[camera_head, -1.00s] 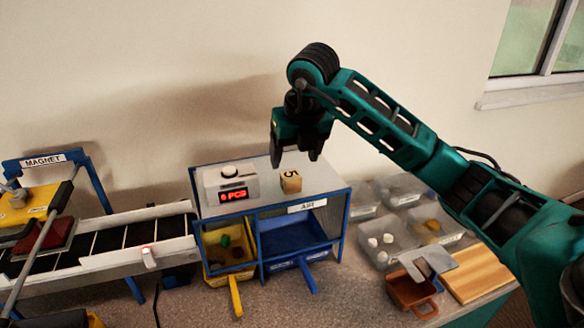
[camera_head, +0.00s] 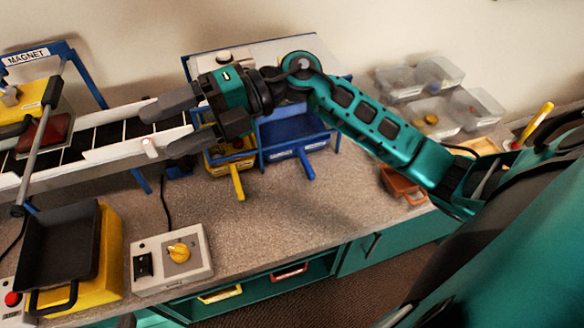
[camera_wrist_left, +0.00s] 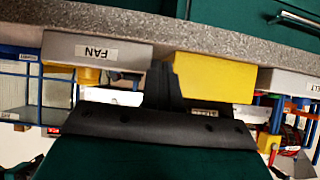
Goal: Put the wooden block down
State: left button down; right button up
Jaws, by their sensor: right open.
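The wooden block does not show in either view now; my right arm covers the part of the blue-framed shelf (camera_head: 332,55) where it stood a second ago. My right gripper (camera_head: 158,130) is open, with nothing seen between its fingers. It hangs over the conveyor's right end, left of the shelf. Only a dark tip of my left gripper (camera_head: 127,321) shows at the bottom edge of the head view. In the left wrist view its fingers (camera_wrist_left: 165,86) are together, with nothing seen between them, facing the counter front.
A conveyor (camera_head: 105,140) runs along the left. A black tray (camera_head: 60,243) and a control box with a yellow knob (camera_head: 172,261) stand at the front left. Clear bins (camera_head: 438,72) stand back right. The middle of the counter is bare.

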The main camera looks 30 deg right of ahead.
jog(key=w+d+f+m+t+h, duration=0.1)
jog(key=d+f+m+t+h, duration=0.35)
jog(key=m+t, duration=0.55)
jog(key=w+d+f+m+t+h, duration=0.1)
jog(key=d+f+m+t+h, duration=0.35)
jog(key=m, duration=0.85)
jog(key=s+d+f+m+g+h, duration=0.1)
jog(key=s+f+m+g, duration=0.1)
jog(key=f, duration=0.4)
jog(key=s+d+f+m+g+h, duration=0.1)
jog(key=s+f+m+h, duration=0.1)
jog(key=s+f+m, duration=0.2)
jog(key=s+d+f+m+g+h, duration=0.1)
jog(key=s+f+m+g+h, duration=0.1)
jog(key=s+f, duration=0.5)
notch_tip(320, 180, down, 3)
jog(key=shift+r+m+g, duration=0.1)
jog(key=shift+m+g, duration=0.25)
jog(key=shift+m, duration=0.45)
jog(key=shift+w, duration=0.1)
